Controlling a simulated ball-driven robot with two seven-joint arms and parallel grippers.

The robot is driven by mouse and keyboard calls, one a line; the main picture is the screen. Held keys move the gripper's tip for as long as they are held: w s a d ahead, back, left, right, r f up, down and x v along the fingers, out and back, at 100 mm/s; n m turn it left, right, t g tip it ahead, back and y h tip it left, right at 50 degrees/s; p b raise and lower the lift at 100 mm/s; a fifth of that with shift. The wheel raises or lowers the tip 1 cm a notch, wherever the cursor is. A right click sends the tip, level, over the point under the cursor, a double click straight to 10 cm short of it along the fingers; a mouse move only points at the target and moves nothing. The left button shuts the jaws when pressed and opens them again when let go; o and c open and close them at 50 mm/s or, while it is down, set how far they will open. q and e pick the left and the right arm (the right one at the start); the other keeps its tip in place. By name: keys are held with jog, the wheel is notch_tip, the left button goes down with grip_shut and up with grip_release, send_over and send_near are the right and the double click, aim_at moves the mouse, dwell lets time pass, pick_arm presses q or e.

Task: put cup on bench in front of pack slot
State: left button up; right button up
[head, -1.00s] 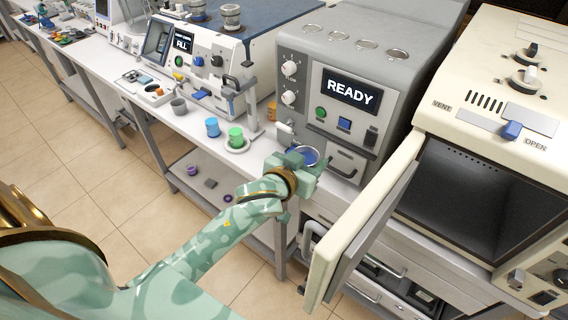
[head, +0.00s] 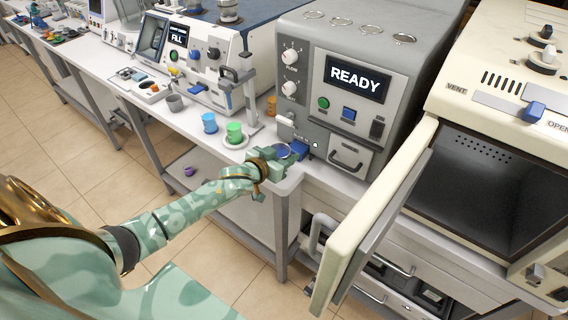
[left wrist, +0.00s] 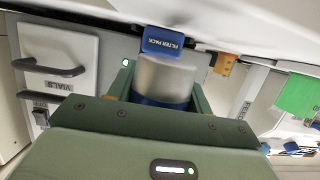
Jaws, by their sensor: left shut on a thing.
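My left gripper (head: 278,156) is shut on a cup at the bench edge, in front of the grey READY machine. The cup (head: 283,150) shows a blue inside in the head view. In the left wrist view the cup (left wrist: 166,80) is pale grey with a blue band, between the fingers of my left gripper (left wrist: 163,95). The blue FILTER PACK slot piece (left wrist: 163,42) is right by the cup there. In the head view the blue piece (head: 301,149) is just right of the cup. I cannot tell whether the cup touches the bench. My right gripper is not in view.
The grey READY machine (head: 325,125) is behind. A cream oven's open door (head: 372,222) juts out at the right. The bench front is narrow here.

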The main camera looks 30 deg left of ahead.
pick_arm(q)
notch_tip(320, 180, down, 3)
jog(key=shift+f+b, duration=0.1)
jog(key=shift+b, duration=0.4)
jog(key=shift+d, duration=0.1)
